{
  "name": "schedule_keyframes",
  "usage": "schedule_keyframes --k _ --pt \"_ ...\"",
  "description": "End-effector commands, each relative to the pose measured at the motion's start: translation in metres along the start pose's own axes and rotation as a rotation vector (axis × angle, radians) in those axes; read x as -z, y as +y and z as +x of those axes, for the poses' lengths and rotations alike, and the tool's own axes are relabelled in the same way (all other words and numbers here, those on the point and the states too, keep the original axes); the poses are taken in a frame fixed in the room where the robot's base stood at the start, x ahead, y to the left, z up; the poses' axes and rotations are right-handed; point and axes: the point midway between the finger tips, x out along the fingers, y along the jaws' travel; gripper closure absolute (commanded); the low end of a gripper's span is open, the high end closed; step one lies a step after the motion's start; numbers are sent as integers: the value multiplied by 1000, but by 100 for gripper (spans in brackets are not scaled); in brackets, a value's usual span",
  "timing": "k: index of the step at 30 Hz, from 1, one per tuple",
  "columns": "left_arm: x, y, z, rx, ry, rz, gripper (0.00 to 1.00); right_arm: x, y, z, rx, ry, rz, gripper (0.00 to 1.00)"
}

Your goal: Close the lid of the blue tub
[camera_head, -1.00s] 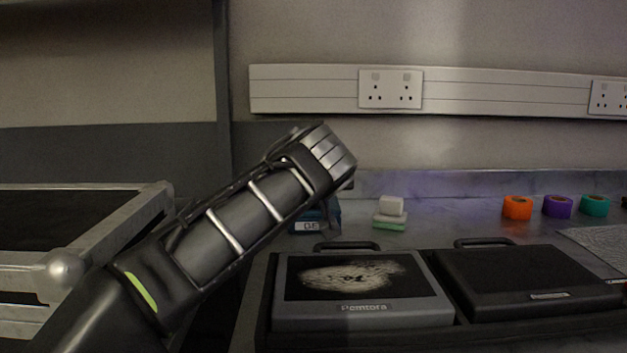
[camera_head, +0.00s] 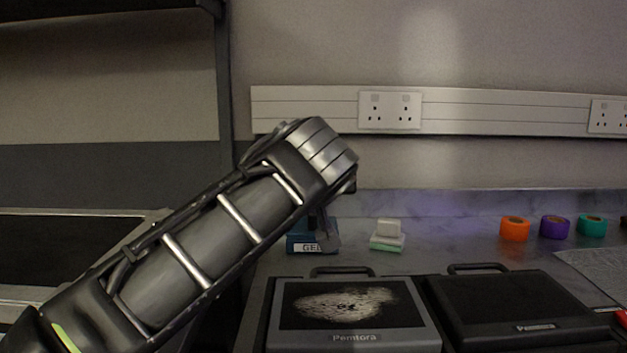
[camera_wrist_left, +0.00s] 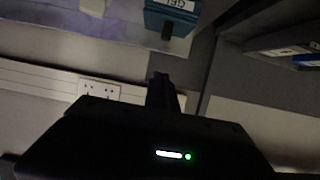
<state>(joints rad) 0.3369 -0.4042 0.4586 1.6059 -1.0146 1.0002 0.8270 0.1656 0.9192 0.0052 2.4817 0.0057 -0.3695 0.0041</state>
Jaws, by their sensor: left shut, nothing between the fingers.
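The blue tub (camera_head: 297,244), with a white label reading GEL, stands on the worktop behind the cases, mostly hidden by my left arm in the head view. It also shows at the top of the left wrist view (camera_wrist_left: 180,9). Its lid is hidden by my arm, so I cannot tell how it stands. My left gripper (camera_head: 326,238) reaches down at the right side of the tub, partly hidden behind my wrist. In the left wrist view its dark fingers (camera_wrist_left: 160,84) are shut and empty. Whether they touch the tub I cannot tell. My right gripper is not in view.
A white block on a green-edged base (camera_head: 388,237) stands right of the tub. Two cases, grey (camera_head: 355,339) and black (camera_head: 515,310), lie in front. Orange (camera_head: 514,229), purple (camera_head: 554,227) and teal (camera_head: 592,226) tape rolls sit at the right. Wall sockets (camera_head: 390,110) are behind.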

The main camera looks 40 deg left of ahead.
Motion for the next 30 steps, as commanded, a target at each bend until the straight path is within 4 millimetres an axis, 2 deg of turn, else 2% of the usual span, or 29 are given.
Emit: schedule_keyframes --k 3,7,30 --pt "-1 0 -19 1 1 1 100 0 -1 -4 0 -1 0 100" --pt "-3 0 -29 0 1 0 100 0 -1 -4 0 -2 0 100" --pt "-3 0 -31 1 0 1 100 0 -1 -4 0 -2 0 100"
